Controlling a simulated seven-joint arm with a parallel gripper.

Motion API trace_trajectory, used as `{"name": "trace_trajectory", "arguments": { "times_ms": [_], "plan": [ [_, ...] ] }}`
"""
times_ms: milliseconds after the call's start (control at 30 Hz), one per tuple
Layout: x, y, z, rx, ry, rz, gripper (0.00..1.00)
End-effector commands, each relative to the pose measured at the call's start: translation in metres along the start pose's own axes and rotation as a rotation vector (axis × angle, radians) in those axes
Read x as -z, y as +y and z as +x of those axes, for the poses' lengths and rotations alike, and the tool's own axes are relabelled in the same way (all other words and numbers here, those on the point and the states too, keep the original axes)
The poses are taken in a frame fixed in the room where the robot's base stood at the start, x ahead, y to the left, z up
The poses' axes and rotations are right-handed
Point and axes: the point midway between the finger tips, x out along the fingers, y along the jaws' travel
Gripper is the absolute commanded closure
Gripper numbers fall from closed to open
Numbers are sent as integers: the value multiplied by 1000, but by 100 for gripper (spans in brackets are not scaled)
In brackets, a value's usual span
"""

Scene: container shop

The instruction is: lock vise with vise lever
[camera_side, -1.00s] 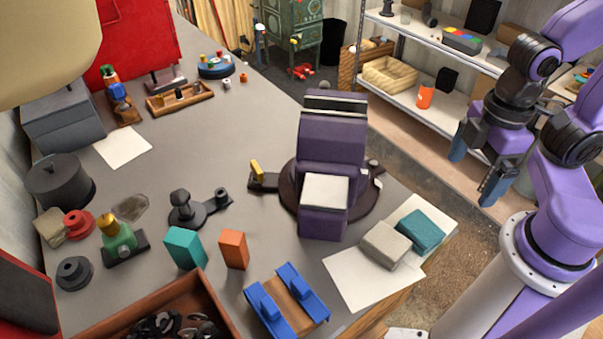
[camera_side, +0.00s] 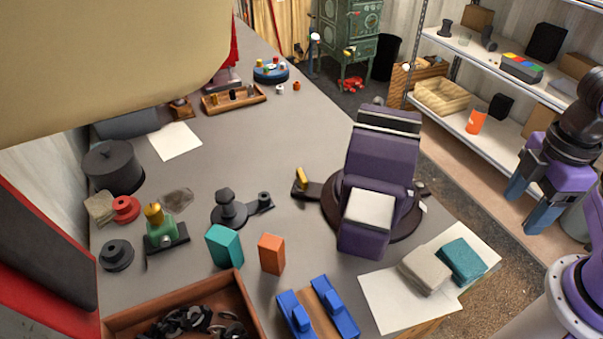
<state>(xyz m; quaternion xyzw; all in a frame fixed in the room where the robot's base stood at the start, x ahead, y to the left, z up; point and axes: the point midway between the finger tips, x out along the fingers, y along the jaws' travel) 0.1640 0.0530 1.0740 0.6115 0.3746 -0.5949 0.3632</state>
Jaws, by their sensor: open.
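The purple vise (camera_side: 383,155) stands on a dark round base near the right edge of the grey workbench, with a pale block face on its front. A short dark lever (camera_side: 312,190) with a yellow tip sticks out to the left of this base. Another small dark piece sticks out at the base's right; I cannot tell which is the vise lever. My gripper (camera_side: 528,202) hangs at the right, beyond the bench edge, with its blue-grey fingers apart and empty. It is well clear of the vise and lever.
Teal (camera_side: 224,246) and orange (camera_side: 271,254) blocks, a blue clamp-like piece (camera_side: 318,308) and a bin (camera_side: 120,322) of dark parts lie at the front. Two cloth-like pads (camera_side: 461,262) lie on paper at the right. A large beige shape (camera_side: 110,60) hides the upper left.

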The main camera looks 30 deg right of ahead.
Motion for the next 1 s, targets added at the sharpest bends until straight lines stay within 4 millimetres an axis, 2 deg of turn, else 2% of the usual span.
{"name": "trace_trajectory", "arguments": {
  "times_ms": [33,67,167,400,567,867,1000],
  "plan": [
    [2,0,-6,0,7,0,52],
    [2,0,-11,0,8,0,62],
    [3,0,-36,0,15,0,62],
    [6,0,-110,0,13,-2,62],
    [6,0,-151,-1,10,-4,62],
    [87,26,-150,-91,8,-429,62],
    [134,39,-150,-148,-7,-682,62]
  ]
}}
